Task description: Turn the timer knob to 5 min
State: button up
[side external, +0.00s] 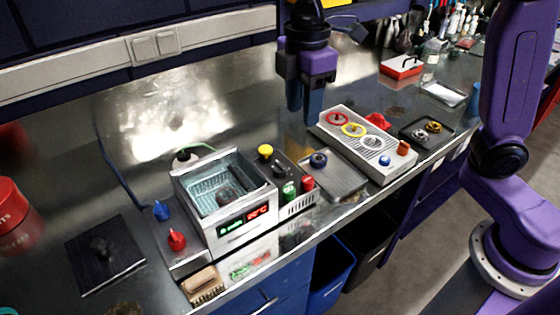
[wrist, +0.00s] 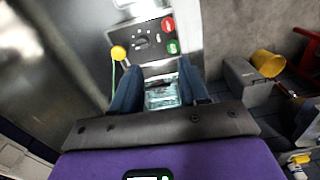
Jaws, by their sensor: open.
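The timer knob (side external: 279,169) is a small dark knob on the black top panel of the control box (side external: 298,205), beside the basin. In the wrist view the knob (wrist: 143,42) sits on the dark panel, ahead of my fingertips; its pointer setting and scale marks are too small to read. My gripper (side external: 305,115) hangs fingers down, well above the bench and behind the control box, touching nothing. In the wrist view its two dark blue fingers (wrist: 158,75) are apart, with nothing held between them.
The water basin (side external: 217,190) with a lit display stands left. A grey tray (side external: 345,182) and a box with coloured rings (side external: 372,142) stand right.

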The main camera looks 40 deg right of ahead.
jog(key=n, duration=0.1)
send_near(280, 164)
notch_tip(280, 164, down, 10)
jog(key=shift+r, duration=0.2)
dwell(0.5)
jog(key=c, duration=0.8)
